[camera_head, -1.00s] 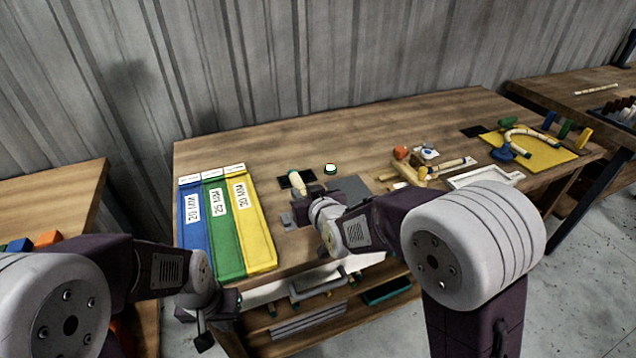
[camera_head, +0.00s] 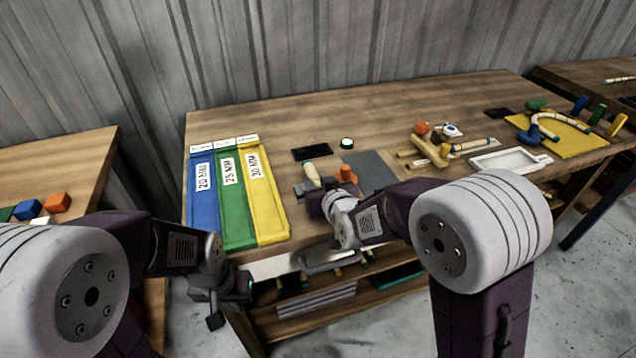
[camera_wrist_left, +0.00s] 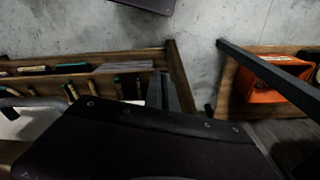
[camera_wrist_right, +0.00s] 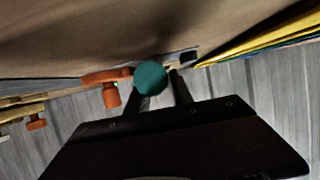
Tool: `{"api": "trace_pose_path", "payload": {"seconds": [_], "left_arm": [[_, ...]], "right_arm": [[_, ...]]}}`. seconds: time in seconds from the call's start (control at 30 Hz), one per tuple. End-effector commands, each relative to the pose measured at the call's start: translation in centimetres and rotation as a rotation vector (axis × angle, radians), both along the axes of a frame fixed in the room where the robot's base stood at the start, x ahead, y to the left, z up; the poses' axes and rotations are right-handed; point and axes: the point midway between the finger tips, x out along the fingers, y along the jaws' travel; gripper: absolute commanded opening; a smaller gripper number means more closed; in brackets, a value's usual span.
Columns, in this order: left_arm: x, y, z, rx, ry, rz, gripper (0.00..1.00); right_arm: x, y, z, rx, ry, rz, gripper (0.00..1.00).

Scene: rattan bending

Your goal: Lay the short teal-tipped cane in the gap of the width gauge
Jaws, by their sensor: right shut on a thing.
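The short cane (camera_head: 312,173) shows as a pale stub at my right gripper in the head view. Its round teal tip (camera_wrist_right: 150,77) faces the camera in the right wrist view. My right gripper (camera_wrist_right: 162,88) is shut on it. A grey piece (camera_head: 302,190), apparently the width gauge, lies just left of this gripper, mostly hidden by it; I cannot tell whether the cane touches it. An orange knob (camera_head: 346,173) stands just beyond the gripper. My left gripper (camera_head: 231,302) is empty, its fingers apart, low in front of the table's left front edge.
Blue, green and yellow labelled trays (camera_head: 240,235) lie on the left of the table. A grey mat (camera_head: 370,172), green-lit button (camera_head: 347,142) and black plate (camera_head: 312,152) lie around the right gripper. A wooden jig (camera_head: 430,150) and white tray (camera_head: 510,160) are further right. The back is clear.

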Motion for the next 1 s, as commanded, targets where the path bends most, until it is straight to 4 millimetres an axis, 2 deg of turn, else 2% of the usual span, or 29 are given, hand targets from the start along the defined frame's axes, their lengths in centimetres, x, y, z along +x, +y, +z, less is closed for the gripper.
{"api": "trace_pose_path", "payload": {"seconds": [0.23,0.27,0.33,0.37,0.73,0.87,1.0], "left_arm": [[0.0,0.0,0.1,0.0,0.0,0.0,0.0],[0.0,0.0,0.1,0.0,0.0,0.0,0.0],[0.0,0.0,0.1,0.0,0.0,0.0,0.0],[0.0,0.0,0.1,0.0,0.0,0.0,0.0],[0.0,0.0,0.1,0.0,0.0,0.0,0.0],[0.0,0.0,0.4,0.0,0.0,0.0,0.0],[0.0,0.0,0.8,0.0,0.0,0.0,0.0]], "right_arm": [[0.0,0.0,0.1,0.0,-0.001,0.0,0.0],[0.0,0.0,0.1,0.0,-0.001,0.0,0.3],[0.0,0.0,0.1,0.0,-0.001,0.0,0.5],[0.0,0.0,0.1,0.0,-0.001,0.0,0.53],[-0.4,-0.1,0.4,0.001,-0.001,0.001,0.53],[-2.1,-0.6,1.2,0.0,-0.001,0.001,0.53],[-4.6,-1.5,2.4,0.0,-0.003,0.001,0.53]]}}
